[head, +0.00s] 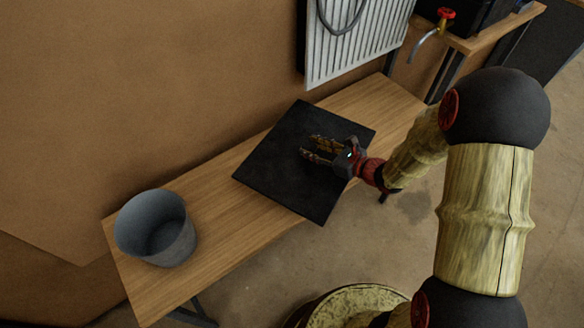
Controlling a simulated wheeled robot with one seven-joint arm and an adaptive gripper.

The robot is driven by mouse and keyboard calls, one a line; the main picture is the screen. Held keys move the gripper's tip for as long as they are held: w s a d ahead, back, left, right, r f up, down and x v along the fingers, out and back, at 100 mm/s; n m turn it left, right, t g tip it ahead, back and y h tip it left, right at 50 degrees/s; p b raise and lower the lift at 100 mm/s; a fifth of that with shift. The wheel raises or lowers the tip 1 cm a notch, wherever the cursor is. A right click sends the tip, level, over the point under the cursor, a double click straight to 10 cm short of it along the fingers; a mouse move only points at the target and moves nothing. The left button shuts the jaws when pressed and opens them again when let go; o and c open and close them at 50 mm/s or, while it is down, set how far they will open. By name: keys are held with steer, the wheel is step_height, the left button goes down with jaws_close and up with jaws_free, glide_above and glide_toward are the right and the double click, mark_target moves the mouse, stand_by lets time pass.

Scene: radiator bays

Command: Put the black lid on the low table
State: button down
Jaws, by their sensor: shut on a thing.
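The black lid (275,158) is a flat, dark square panel over the middle of the low table (222,212). Its near corner sticks out past the table's front edge. I cannot tell whether it rests on the wood or hangs just above it. My gripper (308,148) reaches in from the right over the lid's middle and is shut on it. The exact spot of the grip is hidden by the fingers.
A grey bucket (137,232) stands on the table's left end. A white radiator (350,45) hangs on the brown wall behind. A tap with a red handle (446,13) is at upper right. Bare wood lies between bucket and lid, and right of the lid.

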mark_target(293, 159)
steer(key=a+f+b, duration=0.1)
steer(key=a+f, duration=0.2)
steer(key=a+f+b, duration=0.1)
steer(key=a+f, duration=0.2)
steer(key=shift+w+a, duration=0.15)
steer(key=shift+w, duration=0.05)
steer(key=shift+a+f+b, duration=0.15)
steer(key=shift+f+b, duration=0.35)
steer(key=shift+f, duration=0.45)
steer(key=shift+a+f+b, duration=0.1)
steer(key=shift+f+b, duration=0.35)
steer(key=shift+f, duration=0.45)
steer(key=shift+f, duration=0.15)
steer(key=c, duration=1.2)
jaws_free()
